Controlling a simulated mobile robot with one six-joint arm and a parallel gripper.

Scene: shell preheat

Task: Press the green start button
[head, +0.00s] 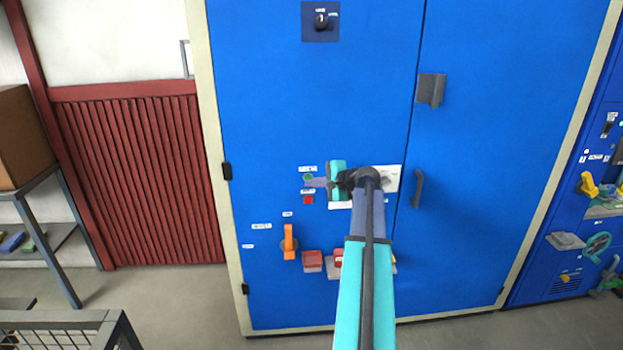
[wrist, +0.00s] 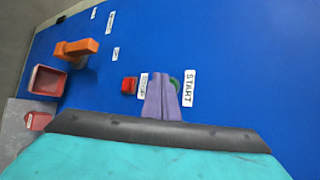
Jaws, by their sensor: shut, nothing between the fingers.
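The green start button (head: 308,176) is on the blue cabinet door, under a small white label. In the wrist view a green edge of the button (wrist: 176,84) shows beside the fingers, next to a label reading START (wrist: 189,87). My gripper (head: 311,182) is shut and empty, its purple fingers pointing left at the button's lower edge. In the wrist view the shut fingers (wrist: 160,79) cover most of the button. I cannot tell whether the tips touch it.
A red button (head: 308,199) sits just below the green one; it also shows in the wrist view (wrist: 129,85). An orange handle (head: 289,242) and a red box (head: 312,259) are lower on the door. A black knob (head: 321,20) is high above.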

